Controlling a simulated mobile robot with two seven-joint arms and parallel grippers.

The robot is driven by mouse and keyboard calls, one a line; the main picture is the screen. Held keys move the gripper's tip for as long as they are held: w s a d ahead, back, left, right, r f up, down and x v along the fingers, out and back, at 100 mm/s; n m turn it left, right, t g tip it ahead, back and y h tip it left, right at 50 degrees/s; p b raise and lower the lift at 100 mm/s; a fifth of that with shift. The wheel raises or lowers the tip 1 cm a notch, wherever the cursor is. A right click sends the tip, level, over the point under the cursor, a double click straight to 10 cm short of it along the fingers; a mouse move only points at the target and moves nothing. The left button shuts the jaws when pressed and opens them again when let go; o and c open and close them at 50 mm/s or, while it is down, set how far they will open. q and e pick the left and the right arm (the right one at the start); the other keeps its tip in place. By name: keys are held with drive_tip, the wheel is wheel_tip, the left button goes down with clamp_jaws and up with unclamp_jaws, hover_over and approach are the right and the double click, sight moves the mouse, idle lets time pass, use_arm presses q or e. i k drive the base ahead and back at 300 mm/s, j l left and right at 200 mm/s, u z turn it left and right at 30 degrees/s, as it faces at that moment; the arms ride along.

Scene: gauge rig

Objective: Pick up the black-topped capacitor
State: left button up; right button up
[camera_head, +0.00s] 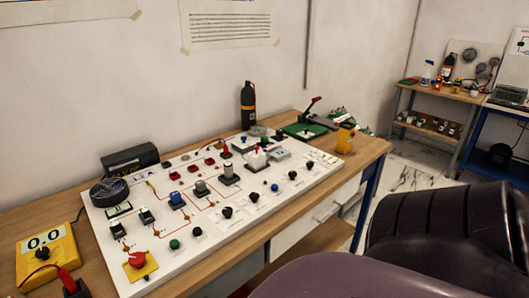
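A white circuit board (215,232) lies on the wooden table and carries several small upright parts. A grey cylinder with a dark top (229,168) stands on a pad near its middle. A grey part (202,187) and a blue part (177,198) stand to its left. At this size I cannot tell for sure which is the black-topped capacitor. Dark rounded links of my own arm fill the lower right. Neither gripper shows.
A yellow meter reading 0.0 (45,252) stands at the left. A black box (130,159) and a black bottle (248,106) stand behind the board. A green-based device with a red-handled lever (306,127) and a yellow container (346,138) are at the right. The table's front edge has little free room.

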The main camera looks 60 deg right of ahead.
sight(228, 166)
drive_tip(key=z, duration=1.6)
drive_tip(key=u, duration=0.35)
drive_tip(key=l+u, duration=0.45)
drive_tip(key=i+l+u, duration=0.1)
drive_tip(key=l+u, duration=0.15)
drive_tip(key=u, duration=0.15)
drive_tip(key=l+u, duration=0.15)
drive_tip(key=l, duration=0.3)
drive_tip(key=k+l+u, duration=0.15)
drive_tip(key=l, duration=0.25)
drive_tip(key=i+l, duration=0.05)
